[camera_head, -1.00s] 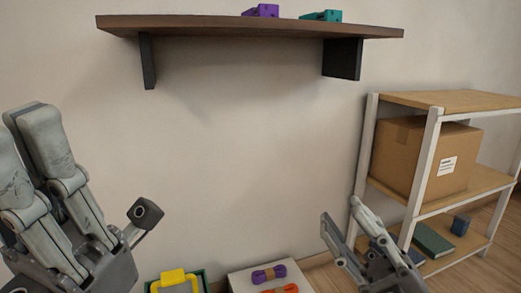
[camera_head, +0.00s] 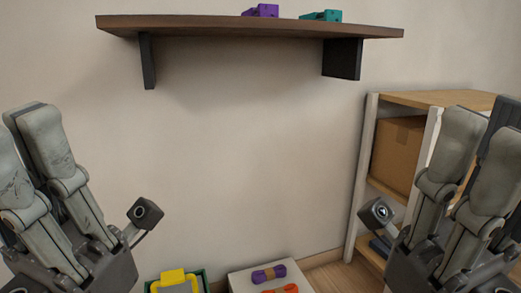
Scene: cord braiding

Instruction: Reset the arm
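My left gripper (camera_head: 28,140) is raised at the left edge, close to the camera, with its fingers pointing up. My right gripper (camera_head: 480,150) is raised likewise at the right edge, in front of the shelf rack. I see no cord in either gripper. A purple cord bundle (camera_head: 269,274) and an orange cord bundle (camera_head: 280,289) lie on a white surface (camera_head: 242,283) at the bottom.
A wall shelf (camera_head: 230,28) holds a purple bundle (camera_head: 262,10) and a teal bundle (camera_head: 321,16). A green container with a yellow part (camera_head: 174,277) stands at bottom left of centre. A rack (camera_head: 361,170) with a cardboard box (camera_head: 397,150) stands at right. The space between my grippers is clear.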

